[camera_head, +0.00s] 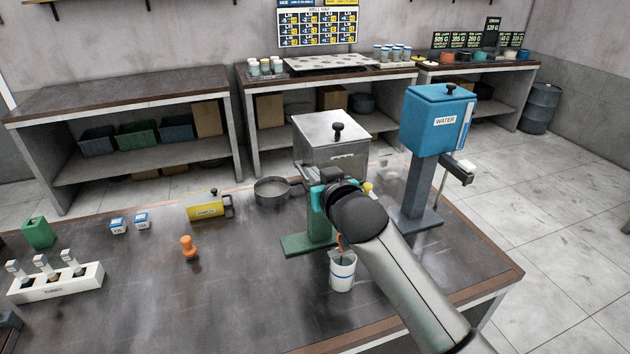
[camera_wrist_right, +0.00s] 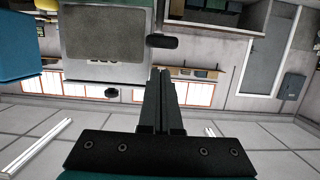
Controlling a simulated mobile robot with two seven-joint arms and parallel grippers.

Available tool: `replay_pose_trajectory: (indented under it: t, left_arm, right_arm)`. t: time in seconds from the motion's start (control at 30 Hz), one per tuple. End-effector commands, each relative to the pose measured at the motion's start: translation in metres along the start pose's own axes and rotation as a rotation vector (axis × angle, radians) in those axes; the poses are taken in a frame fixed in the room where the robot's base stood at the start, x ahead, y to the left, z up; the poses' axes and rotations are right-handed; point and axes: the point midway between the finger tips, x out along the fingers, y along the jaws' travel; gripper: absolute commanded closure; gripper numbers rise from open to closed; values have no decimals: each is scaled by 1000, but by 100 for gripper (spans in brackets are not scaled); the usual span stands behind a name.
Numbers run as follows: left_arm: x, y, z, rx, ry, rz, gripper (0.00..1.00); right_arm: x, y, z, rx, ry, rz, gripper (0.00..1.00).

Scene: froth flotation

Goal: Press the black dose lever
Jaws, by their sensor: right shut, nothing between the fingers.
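A short black paddle (camera_wrist_right: 162,41) shows in the right wrist view beside the grey metal box (camera_wrist_right: 108,30); I take it for the dose lever. In the head view the metal box (camera_head: 330,146) stands on a green stand (camera_head: 306,244), with a black knob on its lid. I cannot make out the paddle there; my right wrist covers that area. My right gripper (camera_wrist_right: 165,75) is shut and empty, its fingers pointing towards the paddle, which appears just past their tips. Contact cannot be told. My left gripper is not in view.
A blue water tank (camera_head: 438,120) on a grey post stands right of the box. A white cup (camera_head: 342,272) is below my right arm. A metal pan (camera_head: 271,190), a yellow device (camera_head: 206,207) and an orange piece (camera_head: 189,247) stand to the left. The front middle is clear.

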Motion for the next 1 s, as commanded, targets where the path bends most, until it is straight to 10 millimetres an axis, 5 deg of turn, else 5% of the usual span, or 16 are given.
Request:
replay_pose_trajectory:
  t: [0.2, 0.6, 1.0]
  left_arm:
    - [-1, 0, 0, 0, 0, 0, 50]
    - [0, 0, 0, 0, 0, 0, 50]
    - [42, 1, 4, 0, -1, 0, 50]
  right_arm:
    - [4, 0, 16, 0, 2, 1, 100]
    - [4, 0, 19, 0, 6, 1, 100]
    - [7, 0, 42, 2, 126, -1, 100]
